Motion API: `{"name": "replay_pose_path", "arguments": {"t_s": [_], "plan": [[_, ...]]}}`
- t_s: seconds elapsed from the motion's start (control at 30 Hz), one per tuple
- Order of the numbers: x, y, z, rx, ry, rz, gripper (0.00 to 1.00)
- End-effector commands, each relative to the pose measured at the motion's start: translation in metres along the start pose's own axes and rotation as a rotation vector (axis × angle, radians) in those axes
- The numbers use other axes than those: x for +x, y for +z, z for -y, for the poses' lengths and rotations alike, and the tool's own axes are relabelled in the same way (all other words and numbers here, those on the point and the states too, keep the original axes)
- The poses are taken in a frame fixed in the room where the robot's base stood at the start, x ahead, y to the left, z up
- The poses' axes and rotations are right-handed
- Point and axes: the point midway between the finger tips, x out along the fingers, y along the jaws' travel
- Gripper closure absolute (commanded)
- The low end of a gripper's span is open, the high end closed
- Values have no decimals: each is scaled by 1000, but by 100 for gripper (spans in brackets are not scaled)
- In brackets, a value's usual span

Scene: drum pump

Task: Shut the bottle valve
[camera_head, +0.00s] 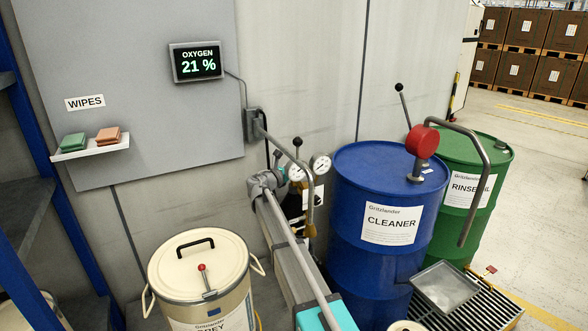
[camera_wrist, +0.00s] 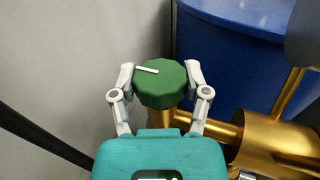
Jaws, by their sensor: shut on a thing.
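The bottle valve's green knob (camera_wrist: 161,88) is faceted, with a white mark on its top, lying almost level in the picture and toward its left side. It sits on a brass stem (camera_wrist: 165,122). My gripper (camera_wrist: 160,75) has one finger on each side of the knob and is shut on it. In the head view, the dark bottle (camera_head: 292,205) stands by the wall behind my arm, with two round gauges (camera_head: 320,166) near its top. The knob and my fingertips are hidden there.
A blue CLEANER drum (camera_head: 375,270) with a red-headed pump (camera_head: 422,142) stands close to the right of the bottle. A green drum (camera_head: 485,160) is behind it. A cream lidded drum (camera_head: 200,265) stands at left. A bent pipe (camera_head: 309,200) hangs near the bottle.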

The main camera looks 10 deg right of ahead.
Motion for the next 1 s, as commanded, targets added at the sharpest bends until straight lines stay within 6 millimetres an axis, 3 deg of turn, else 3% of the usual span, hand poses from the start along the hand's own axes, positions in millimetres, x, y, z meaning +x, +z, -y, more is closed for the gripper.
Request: {"name": "replay_pose_path", "arguments": {"t_s": [0.37,0.4,0.6,1.0], "plan": [[0,0,0,0,30,1,87],[0,0,0,0,30,1,38],[0,0,0,0,29,1,4],[0,0,0,0,29,0,4]]}}
